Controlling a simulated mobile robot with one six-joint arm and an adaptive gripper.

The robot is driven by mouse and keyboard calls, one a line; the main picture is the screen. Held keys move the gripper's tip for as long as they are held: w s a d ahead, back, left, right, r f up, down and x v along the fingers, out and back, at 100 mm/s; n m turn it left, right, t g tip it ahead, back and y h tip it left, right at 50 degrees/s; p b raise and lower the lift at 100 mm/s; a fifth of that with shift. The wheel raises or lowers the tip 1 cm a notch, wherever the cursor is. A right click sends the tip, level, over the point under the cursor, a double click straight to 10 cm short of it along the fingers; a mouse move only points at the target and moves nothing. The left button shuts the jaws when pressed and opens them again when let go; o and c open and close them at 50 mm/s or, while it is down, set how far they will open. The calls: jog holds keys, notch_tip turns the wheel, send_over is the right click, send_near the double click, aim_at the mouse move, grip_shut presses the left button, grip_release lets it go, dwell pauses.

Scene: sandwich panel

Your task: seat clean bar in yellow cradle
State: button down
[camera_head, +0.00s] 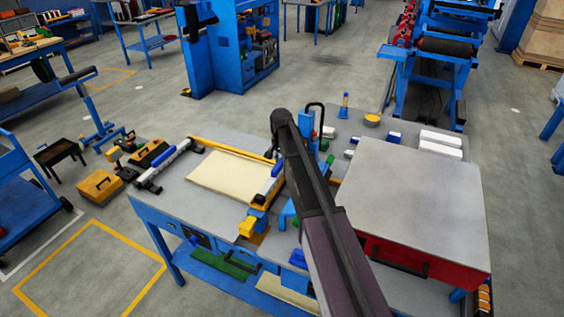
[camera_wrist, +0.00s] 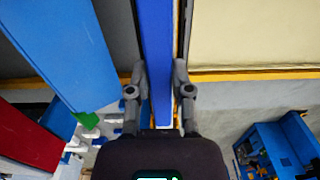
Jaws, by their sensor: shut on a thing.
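A long blue bar (camera_wrist: 158,35) runs up the middle of the wrist view. My gripper (camera_wrist: 159,73) is shut on it, one dark finger on each side. In the head view a short blue bar-like piece (camera_head: 266,187) shows beside my arm, over a yellow and dark holder (camera_head: 259,205), perhaps the cradle. A yellow block (camera_head: 247,227) stands at its near end. My arm hides the gripper in the head view, and I cannot tell whether the bar touches the holder.
A cream panel (camera_head: 222,175) lies on the grey workbench (camera_head: 190,190) to the left. A big red box with a grey top (camera_head: 420,200) stands right of my arm. Small blue and white parts sit behind.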

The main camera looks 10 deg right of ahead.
jog(key=shift+f, duration=0.2)
jog(key=shift+c, duration=2.2)
grip_release()
jog(key=shift+r, duration=0.1)
